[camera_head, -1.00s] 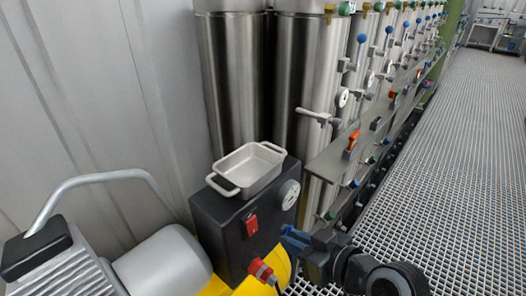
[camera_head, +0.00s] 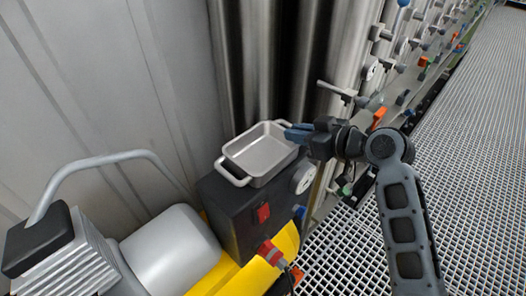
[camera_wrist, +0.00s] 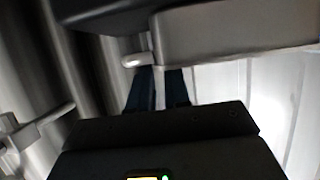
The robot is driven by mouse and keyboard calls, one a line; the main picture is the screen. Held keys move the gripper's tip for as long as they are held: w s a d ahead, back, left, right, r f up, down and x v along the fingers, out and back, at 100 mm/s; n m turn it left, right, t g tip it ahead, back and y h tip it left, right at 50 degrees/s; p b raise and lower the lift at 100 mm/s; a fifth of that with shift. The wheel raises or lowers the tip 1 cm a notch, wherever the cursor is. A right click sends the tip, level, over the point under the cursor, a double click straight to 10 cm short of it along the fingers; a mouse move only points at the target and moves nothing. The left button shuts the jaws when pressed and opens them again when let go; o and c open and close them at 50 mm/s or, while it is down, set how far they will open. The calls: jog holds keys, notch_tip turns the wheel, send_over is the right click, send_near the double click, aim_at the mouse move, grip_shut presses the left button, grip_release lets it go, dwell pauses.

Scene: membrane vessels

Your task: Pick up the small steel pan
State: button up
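The small steel pan (camera_head: 262,152) sits upright on top of a black box, with a loop handle at its near-left end and another at its far-right end. My gripper (camera_head: 288,132) is at the pan's right side, close to the far-right handle. In the wrist view, the two dark blue fingers of my gripper (camera_wrist: 160,82) stand apart with a gap between them. The pan's wall (camera_wrist: 235,32) fills the upper right there, and a rounded handle part (camera_wrist: 136,60) shows near the fingertips. I cannot tell whether the fingers touch the handle.
The black box (camera_head: 228,208) has a red switch and a gauge. Tall steel vessels (camera_head: 263,75) stand close behind the pan. A valve lever (camera_head: 337,91) juts out near my arm. A motor with a grey handle (camera_head: 95,170) is at left. Open grating (camera_head: 465,170) lies right.

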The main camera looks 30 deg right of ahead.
jog(key=shift+x, duration=1.55)
grip_shut()
jog(key=shift+r, duration=0.1)
